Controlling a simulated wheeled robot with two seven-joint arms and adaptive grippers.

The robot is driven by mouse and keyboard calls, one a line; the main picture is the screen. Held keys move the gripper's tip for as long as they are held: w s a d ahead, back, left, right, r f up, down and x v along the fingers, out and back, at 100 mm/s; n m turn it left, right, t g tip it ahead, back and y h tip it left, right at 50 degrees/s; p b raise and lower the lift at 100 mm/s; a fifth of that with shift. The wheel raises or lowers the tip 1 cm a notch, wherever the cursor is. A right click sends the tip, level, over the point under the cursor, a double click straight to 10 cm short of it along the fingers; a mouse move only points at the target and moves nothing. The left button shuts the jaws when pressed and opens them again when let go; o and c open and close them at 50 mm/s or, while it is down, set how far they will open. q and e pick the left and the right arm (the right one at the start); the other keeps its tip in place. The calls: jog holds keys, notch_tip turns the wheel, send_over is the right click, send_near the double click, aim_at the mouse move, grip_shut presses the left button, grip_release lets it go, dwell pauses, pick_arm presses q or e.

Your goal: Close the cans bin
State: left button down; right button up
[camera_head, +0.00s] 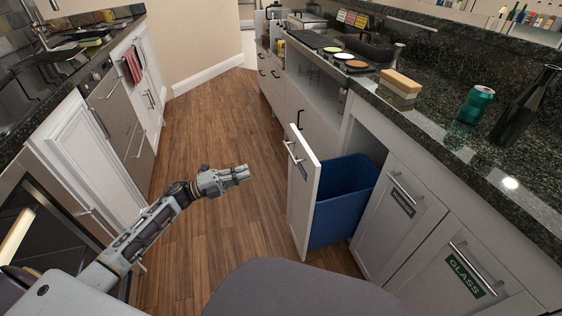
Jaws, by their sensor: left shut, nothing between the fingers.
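A pull-out bin drawer stands open in the right-hand cabinets. Its white front panel (303,196) is out over the floor, with a metal handle (294,152) and a dark label beside the handle. A blue bin (345,200) sits behind the panel, its inside partly visible. The label is turned too far to read. My left gripper (244,174) is shut and empty. It hangs over the wooden floor to the left of the panel, apart from it, with its fingers pointing right. My right gripper is not in view.
Closed bin fronts stand to the right, one labelled GLASS (464,281). The granite counter (420,118) above holds a green can (476,104), a dark bottle (524,106) and a wooden block (400,82). White cabinets (85,150) line the left. The wooden floor (205,130) between is clear.

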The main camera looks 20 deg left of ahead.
pick_arm(q)
jog(key=shift+w+d, duration=0.1)
jog(key=b+x, duration=0.3)
jog(key=x, duration=1)
jog(key=shift+w+d, duration=0.2)
jog(key=shift+d, duration=0.1)
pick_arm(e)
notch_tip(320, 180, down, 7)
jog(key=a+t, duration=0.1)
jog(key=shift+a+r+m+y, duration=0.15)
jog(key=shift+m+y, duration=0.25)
pick_arm(q)
jog(key=shift+d+r, duration=0.1)
jog(key=shift+r, duration=0.05)
